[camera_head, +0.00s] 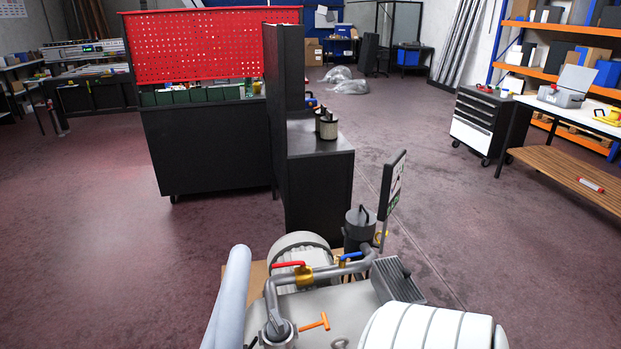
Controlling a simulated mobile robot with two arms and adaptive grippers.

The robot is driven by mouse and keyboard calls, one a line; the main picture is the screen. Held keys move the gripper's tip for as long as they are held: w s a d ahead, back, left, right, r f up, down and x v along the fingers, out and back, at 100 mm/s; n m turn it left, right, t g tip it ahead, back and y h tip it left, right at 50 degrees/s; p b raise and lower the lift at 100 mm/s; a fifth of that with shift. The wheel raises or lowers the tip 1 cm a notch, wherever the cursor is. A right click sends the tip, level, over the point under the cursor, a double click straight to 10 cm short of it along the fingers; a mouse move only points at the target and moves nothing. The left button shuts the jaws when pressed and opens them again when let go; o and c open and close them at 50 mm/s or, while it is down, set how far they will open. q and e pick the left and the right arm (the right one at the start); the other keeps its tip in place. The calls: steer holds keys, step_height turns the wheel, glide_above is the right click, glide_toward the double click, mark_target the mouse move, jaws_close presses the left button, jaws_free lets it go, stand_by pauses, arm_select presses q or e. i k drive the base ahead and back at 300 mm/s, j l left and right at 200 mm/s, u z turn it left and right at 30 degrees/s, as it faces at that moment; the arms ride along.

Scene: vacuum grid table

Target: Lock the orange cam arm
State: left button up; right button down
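The orange cam arm (313,323) is a small T-shaped handle near the bottom centre, on or just above a pale grey surface. Its long part slants up to the right and a short end part crosses it at the right. I cannot tell from this view whether it is locked. Beside it, a grey pipe (270,300) carries a brass valve with a red lever (288,264) and a valve with a blue lever (350,256).
A grey motor-like drum (298,248), a dark canister (359,228) and a sign on a post (394,186) stand behind the pipe. A black cabinet (320,180) and a red perforated panel (200,45) are beyond. Open floor (470,250) lies to the right.

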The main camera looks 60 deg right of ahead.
mark_target(324, 321)
steer(key=z, duration=1.95)
